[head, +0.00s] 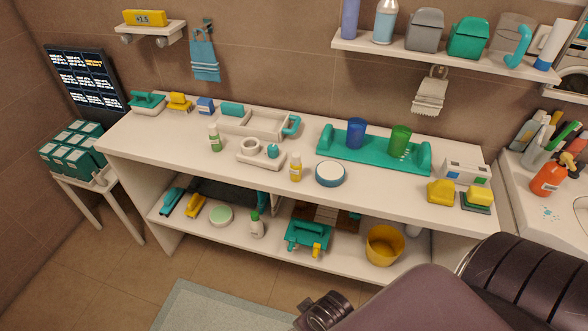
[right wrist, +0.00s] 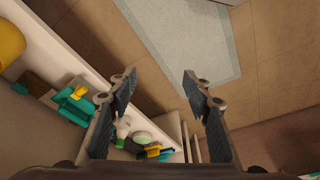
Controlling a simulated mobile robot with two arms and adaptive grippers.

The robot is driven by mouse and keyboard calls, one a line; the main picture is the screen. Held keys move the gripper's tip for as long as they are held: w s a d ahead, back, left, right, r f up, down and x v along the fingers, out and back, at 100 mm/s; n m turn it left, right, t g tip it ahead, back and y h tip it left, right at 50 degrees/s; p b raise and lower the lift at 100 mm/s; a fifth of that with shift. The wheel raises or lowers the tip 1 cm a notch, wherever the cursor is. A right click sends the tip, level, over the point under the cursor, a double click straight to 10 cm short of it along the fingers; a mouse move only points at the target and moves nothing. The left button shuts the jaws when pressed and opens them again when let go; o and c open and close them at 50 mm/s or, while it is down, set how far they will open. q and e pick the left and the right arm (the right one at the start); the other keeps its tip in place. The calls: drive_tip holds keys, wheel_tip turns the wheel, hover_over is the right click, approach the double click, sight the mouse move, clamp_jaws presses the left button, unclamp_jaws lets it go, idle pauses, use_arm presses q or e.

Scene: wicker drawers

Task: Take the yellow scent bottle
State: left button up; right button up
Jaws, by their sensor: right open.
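The yellow scent bottle (head: 295,169) stands upright on the white counter top (head: 130,140), near its front edge. It is small and yellow with a pale cap. My right gripper (right wrist: 158,82) is open, with nothing between its fingers; the right wrist view shows floor and the lower shelf beyond them. In the head view my right arm covers the lower right, in front of the counter and apart from the bottle. The bottle cannot be made out in the right wrist view. My left gripper is not in view.
A blue-rimmed round dish (head: 330,174) sits just right of the bottle, and a white holder (head: 262,157) just left. A teal tray (head: 375,152) with two cups stands behind. A yellow bucket (head: 384,246) is on the lower shelf. The floor mat (head: 215,305) is clear.

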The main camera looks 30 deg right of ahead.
sight(297, 168)
drive_tip(key=w+a+r+m+t+y, duration=0.2)
drive_tip(key=w+r+m+t, duration=0.3)
drive_tip(key=w+r+m, duration=0.45)
drive_tip(key=w+a+r+m+t+y, duration=0.25)
drive_tip(key=w+r+m+t, duration=0.35)
drive_tip(key=w+r, duration=0.65)
drive_tip(key=w+d+r+m+t+h, duration=0.35)
drive_tip(key=d+r+m+h, duration=0.4)
drive_tip(key=m, duration=0.75)
drive_tip(key=d+f+m+h, duration=0.1)
drive_tip(key=d+m+h, duration=0.1)
drive_tip(key=d+m, duration=0.2)
drive_tip(key=d+f+m+g+h, duration=0.1)
drive_tip(key=d+m+h, duration=0.1)
drive_tip(key=d+m, duration=0.1)
drive_tip(key=d+f+m+h, duration=0.1)
drive_tip(key=d+m, duration=0.3)
drive_tip(key=m, duration=0.1)
drive_tip(key=shift+w+d+f+m+g+h, duration=0.15)
drive_tip(key=shift+d+f+m+g+h, duration=0.1)
drive_tip(key=shift+d+g+h, duration=0.15)
drive_tip(key=x, duration=0.6)
drive_tip(key=shift+w+d+f, duration=0.25)
drive_tip(key=shift+d+f, duration=0.05)
drive_tip(key=shift+f, duration=0.05)
drive_tip(key=shift+c, duration=0.3)
